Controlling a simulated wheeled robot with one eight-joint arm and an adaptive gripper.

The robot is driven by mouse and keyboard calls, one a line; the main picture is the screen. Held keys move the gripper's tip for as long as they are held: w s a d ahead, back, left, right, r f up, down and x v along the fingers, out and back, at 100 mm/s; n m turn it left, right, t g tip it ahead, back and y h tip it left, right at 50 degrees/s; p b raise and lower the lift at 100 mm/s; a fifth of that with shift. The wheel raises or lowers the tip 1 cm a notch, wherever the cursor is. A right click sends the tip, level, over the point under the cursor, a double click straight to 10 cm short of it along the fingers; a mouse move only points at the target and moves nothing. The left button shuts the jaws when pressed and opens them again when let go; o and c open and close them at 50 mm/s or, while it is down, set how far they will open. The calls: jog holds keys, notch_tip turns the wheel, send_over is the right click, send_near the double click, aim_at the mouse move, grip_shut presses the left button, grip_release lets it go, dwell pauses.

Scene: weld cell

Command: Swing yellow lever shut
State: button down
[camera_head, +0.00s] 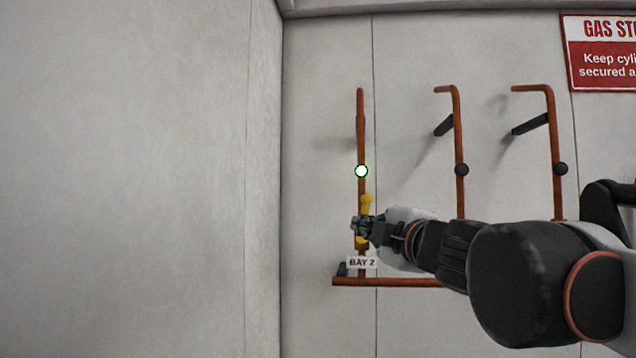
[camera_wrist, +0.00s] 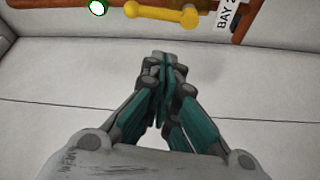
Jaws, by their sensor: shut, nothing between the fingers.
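The yellow lever (camera_head: 366,203) shows in the head view on the leftmost copper pipe (camera_head: 360,130), upright and roughly in line with it. My gripper (camera_head: 362,228) overlaps the lever's lower part there and hides some of it. In the wrist view the lever (camera_wrist: 160,13) lies along the top edge, nearly parallel to the pipe, with a rounded knob at its left end. My gripper (camera_wrist: 164,58) is shut and empty, with a gap between its fingertips and the lever in that picture. Whether it touches the lever cannot be told from the head view.
A round white gauge with a green rim (camera_head: 361,171) sits above the lever. A "BAY 2" label (camera_head: 362,262) is below it. A horizontal pipe (camera_head: 400,282) runs underneath. Two more bent pipes (camera_head: 459,150) stand to the right. A plain wall (camera_head: 130,180) closes the left side.

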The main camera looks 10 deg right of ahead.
jog(key=w+a+r+n+y+p, duration=0.1)
jog(key=w+a+r+n+p, duration=0.2)
jog(key=w, duration=0.7)
jog(key=d+m+p, duration=0.1)
jog(key=d, duration=0.2)
jog(key=shift+s+d, duration=0.2)
